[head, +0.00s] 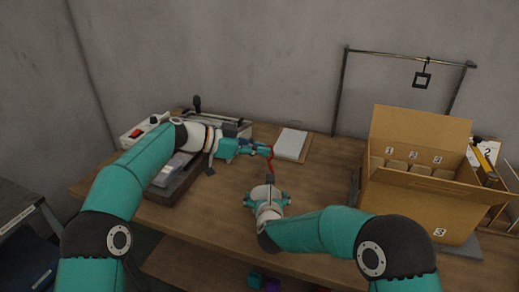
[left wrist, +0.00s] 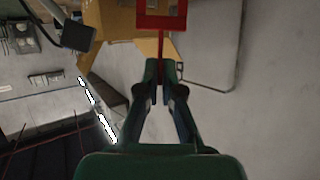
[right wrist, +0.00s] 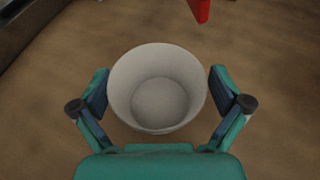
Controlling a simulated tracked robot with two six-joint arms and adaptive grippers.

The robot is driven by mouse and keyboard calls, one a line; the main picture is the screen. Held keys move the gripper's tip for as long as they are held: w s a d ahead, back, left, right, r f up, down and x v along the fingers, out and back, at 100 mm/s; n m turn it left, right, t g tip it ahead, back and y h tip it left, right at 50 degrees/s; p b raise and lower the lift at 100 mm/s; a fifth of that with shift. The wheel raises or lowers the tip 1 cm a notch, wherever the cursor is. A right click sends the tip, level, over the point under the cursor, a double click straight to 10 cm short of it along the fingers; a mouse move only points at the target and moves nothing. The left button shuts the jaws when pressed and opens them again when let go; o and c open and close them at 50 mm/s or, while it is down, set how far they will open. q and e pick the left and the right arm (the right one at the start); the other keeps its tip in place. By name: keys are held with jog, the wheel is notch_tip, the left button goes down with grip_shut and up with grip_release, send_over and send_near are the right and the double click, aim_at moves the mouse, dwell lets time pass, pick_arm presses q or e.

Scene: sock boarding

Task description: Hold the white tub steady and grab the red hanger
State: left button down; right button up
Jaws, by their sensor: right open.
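The red hanger (left wrist: 181,20) shows in the left wrist view as a square frame on a thin stem. My left gripper (left wrist: 163,82) is closed on that stem and holds the hanger above the table; in the head view the hanger (head: 271,160) hangs at the left fingertips (head: 266,150). The white tub (right wrist: 157,92) is upright and empty on the table in the right wrist view. My right gripper (right wrist: 157,95) is open, with one finger on each side of the tub; whether they touch it is unclear. The red tip (right wrist: 200,8) shows just beyond the tub.
An open cardboard box (head: 413,207) stands at the right of the table. Behind it a metal rail (head: 405,55) carries a black square hanger (head: 422,80). A white pad (head: 291,144) lies at the back.

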jog(key=a+v, duration=0.1)
jog(key=v, duration=1)
jog(key=shift+s+d, duration=0.4)
jog(key=shift+d, duration=0.1)
jog(key=shift+w, duration=0.1)
jog(key=x, duration=1.1)
jog(key=shift+w, duration=0.4)
jog(key=shift+f, duration=0.2)
jog(key=shift+s+r, duration=0.1)
jog(key=shift+r, duration=0.05)
